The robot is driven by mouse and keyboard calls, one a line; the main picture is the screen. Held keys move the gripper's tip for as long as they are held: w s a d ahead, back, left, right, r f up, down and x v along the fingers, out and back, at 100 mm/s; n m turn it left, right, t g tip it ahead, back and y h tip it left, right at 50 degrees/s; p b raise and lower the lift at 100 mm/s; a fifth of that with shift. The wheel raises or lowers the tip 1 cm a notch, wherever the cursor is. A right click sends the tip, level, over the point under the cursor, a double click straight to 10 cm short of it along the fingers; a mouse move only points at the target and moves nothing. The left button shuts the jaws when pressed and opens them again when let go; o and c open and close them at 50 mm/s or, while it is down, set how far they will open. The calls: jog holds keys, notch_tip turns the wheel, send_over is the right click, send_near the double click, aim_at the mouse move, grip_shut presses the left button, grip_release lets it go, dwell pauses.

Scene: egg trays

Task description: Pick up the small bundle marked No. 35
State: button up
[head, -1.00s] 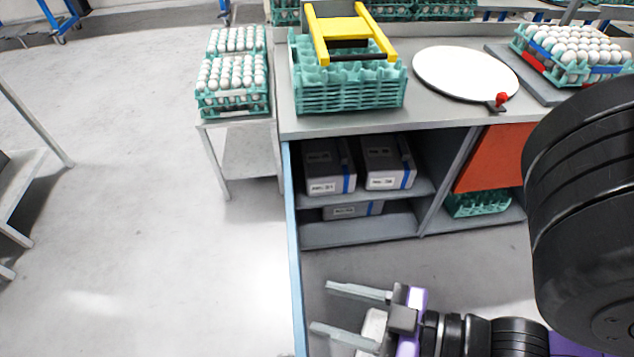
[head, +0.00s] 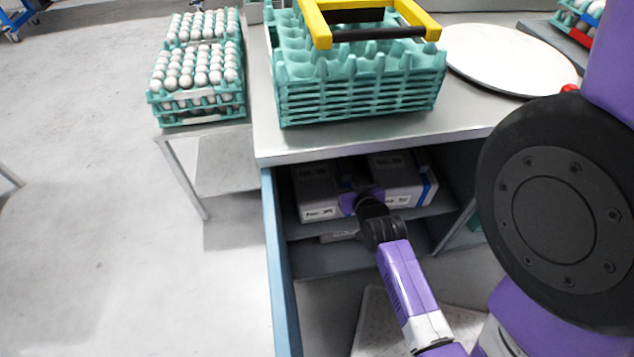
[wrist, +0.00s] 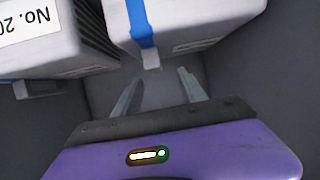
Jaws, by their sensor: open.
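Two grey bundles sit side by side on the upper shelf of the cabinet in the head view: a left one (head: 318,205) and a right one (head: 398,188) with a blue strap. Their white labels are too small to read there, so I cannot tell which is No. 35. My gripper (wrist: 158,78) is open and empty in the wrist view, its two fingers pointing at the strapped bundle (wrist: 190,18). The blue strap (wrist: 141,25) hangs down near the gap between the fingertips. The other bundle (wrist: 60,45) has an upside-down label, seemingly "No. 20", cut off by the frame. In the head view my arm hides the fingers.
The counter edge (head: 375,142) overhangs the shelf, and a blue side panel (head: 277,265) bounds it on the left. Another bundle (head: 338,237) partly shows on the lower shelf. Stacked green trays (head: 360,100) stand above; egg trays (head: 200,110) stand on a side table.

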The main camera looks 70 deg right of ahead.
aim_at(344, 165)
jog(key=d, duration=0.1)
jog(key=d+f, duration=0.1)
jog(key=d, duration=0.2)
jog(key=shift+w+d+f+b, duration=0.15)
jog(key=shift+w+f+b, duration=0.1)
jog(key=shift+b, duration=0.1)
jog(key=shift+g, duration=0.3)
jog(key=x, duration=0.2)
jog(key=b+x, duration=0.1)
jog(key=x, duration=0.2)
jog(key=shift+w+f, duration=0.1)
jog(key=shift+w, duration=0.45)
grip_shut()
